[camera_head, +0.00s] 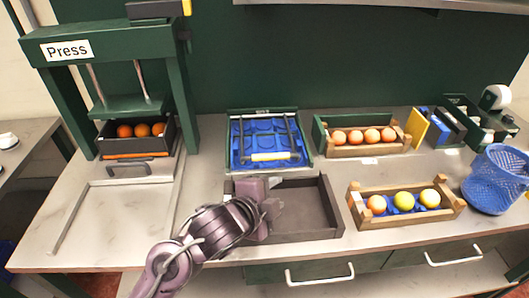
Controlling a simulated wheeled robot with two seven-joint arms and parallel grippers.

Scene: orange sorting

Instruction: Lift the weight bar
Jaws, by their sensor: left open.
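A pale bar with yellow ends (270,157), which looks like the weight bar, lies across the front of a blue tray (240,130) with round hollows. Thin grey side rods run back from it. The tray sits in a green frame (231,113) at the back middle of the counter. My left gripper (276,198) is open, over the left part of an empty dark open box (312,207) in front of the blue tray. It is on the near side of the bar and apart from it. I see nothing between its fingers. My right gripper is out of view.
A green press (112,42) stands at the left, with oranges (142,130) in a dark box. Egg-coloured balls fill a back crate (366,150). A wooden crate (405,215) with fruit and a blue mesh basket (496,180) stand right.

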